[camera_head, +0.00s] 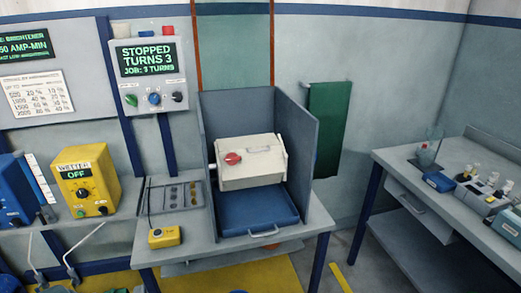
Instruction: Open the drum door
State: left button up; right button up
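The drum (251,172) is a cream box-shaped body inside a grey three-sided enclosure (239,107) on a table. A red knob (232,158) sits on its front left, and a pale bar-like handle or latch (259,149) lies near its upper face. The door looks closed, with no opening visible. A blue tray or drawer (257,216) with a light handle is below the drum. Neither of my grippers is in view.
A yellow box with a button (165,237) and a grey panel (174,195) lie left of the enclosure. A yellow unit (85,182) reads "OFF". A bench (416,167) with bottles stands at right. Floor between the tables is mostly clear.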

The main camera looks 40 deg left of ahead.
aim_at(246, 142)
jog(key=i+l, duration=0.25)
jog(key=i+l+u, duration=0.3)
jog(key=u, duration=0.15)
jog(key=i+l+u, duration=0.45)
jog(key=k+j, duration=0.05)
